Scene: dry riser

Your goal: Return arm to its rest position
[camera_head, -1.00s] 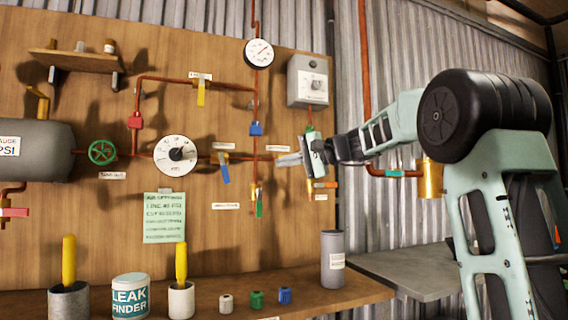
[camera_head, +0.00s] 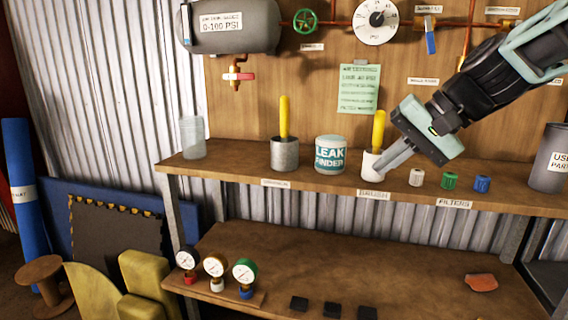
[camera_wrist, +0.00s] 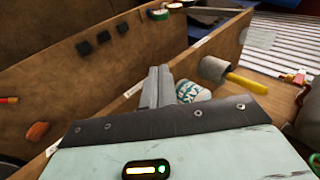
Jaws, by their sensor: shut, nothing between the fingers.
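My gripper (camera_head: 391,160) is shut and empty, with its two grey fingers together. In the head view it reaches in from the upper right and points down and left. Its fingertips appear in front of the white cup with a yellow-handled brush (camera_head: 378,130), near the shelf's front edge; I cannot tell whether they touch. The fingers (camera_wrist: 157,88) also show in the wrist view, pointing toward the shelf edge. My arm is extended over the right part of the shelf.
The upper shelf (camera_head: 234,165) bears a grey cup with a yellow handle (camera_head: 284,150), a Leak Finder tub (camera_head: 330,156), several small filters (camera_head: 449,180) and a grey canister (camera_head: 552,160). The lower shelf (camera_head: 330,270) holds three gauges (camera_head: 215,268), dark blocks (camera_head: 332,308) and an orange piece (camera_head: 481,282).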

